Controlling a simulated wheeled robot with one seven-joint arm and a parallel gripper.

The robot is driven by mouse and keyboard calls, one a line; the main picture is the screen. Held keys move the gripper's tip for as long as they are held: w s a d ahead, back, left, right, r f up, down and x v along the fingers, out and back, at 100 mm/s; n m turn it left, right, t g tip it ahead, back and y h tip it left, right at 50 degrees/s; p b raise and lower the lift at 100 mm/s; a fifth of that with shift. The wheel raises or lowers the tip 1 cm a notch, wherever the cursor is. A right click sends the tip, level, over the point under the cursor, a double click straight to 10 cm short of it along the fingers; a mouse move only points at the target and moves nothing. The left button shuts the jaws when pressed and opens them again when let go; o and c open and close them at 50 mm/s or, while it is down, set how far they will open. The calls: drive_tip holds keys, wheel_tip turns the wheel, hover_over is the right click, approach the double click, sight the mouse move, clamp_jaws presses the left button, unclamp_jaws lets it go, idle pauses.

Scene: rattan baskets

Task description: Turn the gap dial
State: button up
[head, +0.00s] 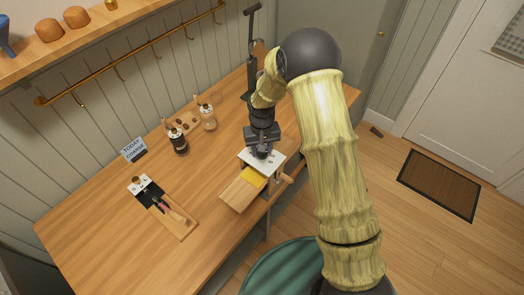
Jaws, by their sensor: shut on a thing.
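A small device stands at the front edge of the wooden table. It has a pale top plate (276,161), a yellow part (254,178) on its front left and a wooden knob or handle (286,179) on its right. My gripper (262,151) points down onto the top plate and is shut at what appears to be the gap dial. A little purple shows at the fingers. The dial itself is mostly hidden by the fingers, so its setting cannot be read.
A wooden board (235,198) lies at the device's front left. A green round seat (275,272) is below.

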drive_tip(key=n+b, duration=0.1)
drive_tip(key=n, duration=0.2)
drive_tip(key=shift+n, duration=2.4)
drive_tip(key=o, duration=1)
wheel_tip(320, 180, up, 18)
drive_tip(key=b, duration=0.3)
drive_tip(key=shift+f+b, duration=0.25)
drive_tip(key=shift+b, duration=0.15)
